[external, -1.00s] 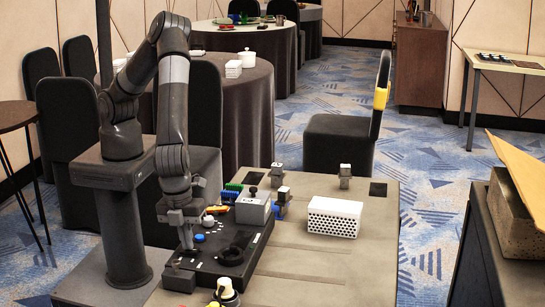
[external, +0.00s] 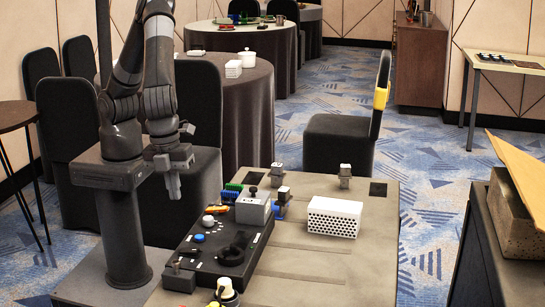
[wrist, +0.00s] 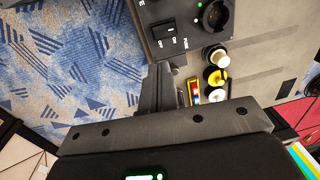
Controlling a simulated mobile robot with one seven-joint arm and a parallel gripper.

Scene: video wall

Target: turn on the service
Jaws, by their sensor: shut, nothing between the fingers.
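A black control panel (external: 205,275) lies along the left side of the grey table. It bears a blue button (external: 198,238), a white knob with an orange part (external: 208,221) and a black ring-like part (external: 232,256). In the wrist view the panel shows a black rocker switch (wrist: 170,28) with ON/OFF lettering, FUSE lettering beside it, and a round black knob (wrist: 215,15). Which control is the service is not clear. My gripper (external: 175,197) is shut and empty, raised left of the panel and touching nothing. Its fingers (wrist: 166,84) also show in the wrist view.
A grey box (external: 254,208) stands at the panel's far end, with a green connector block (external: 233,188) beside it. A white perforated box (external: 334,217) and small grey blocks stand on the table. A yellow-and-white fitting (external: 226,292) is at the near edge. The table's front middle is clear.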

